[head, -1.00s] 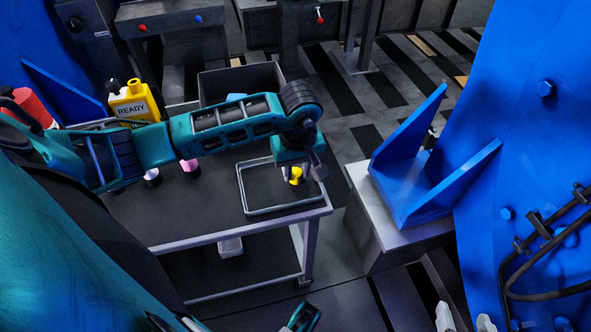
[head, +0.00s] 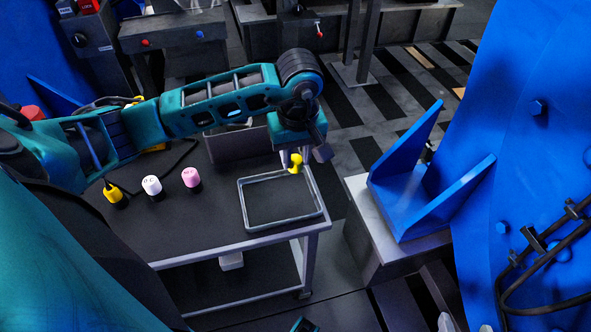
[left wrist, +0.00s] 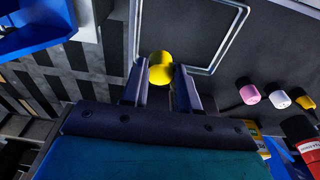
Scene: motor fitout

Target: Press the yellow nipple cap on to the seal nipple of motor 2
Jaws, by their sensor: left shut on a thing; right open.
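The yellow nipple cap (head: 296,162) is held in my left gripper (head: 291,160), above the far right corner of the tray. In the left wrist view the round yellow cap (left wrist: 161,69) sits between the two dark fingertips of my left gripper (left wrist: 160,78), which is shut on it. My right gripper (head: 465,324) shows only as two pale, separated fingertips at the bottom edge of the head view; it looks open and empty. I cannot pick out motor 2 or its seal nipple in these views.
An empty-looking tray (head: 242,205) lies on the dark cart (head: 215,222). Yellow (head: 113,192), white (head: 152,185) and pink (head: 191,177) capped items stand left of it. A blue bracket (head: 425,195) on a metal block and a large blue housing (head: 520,170) stand at the right.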

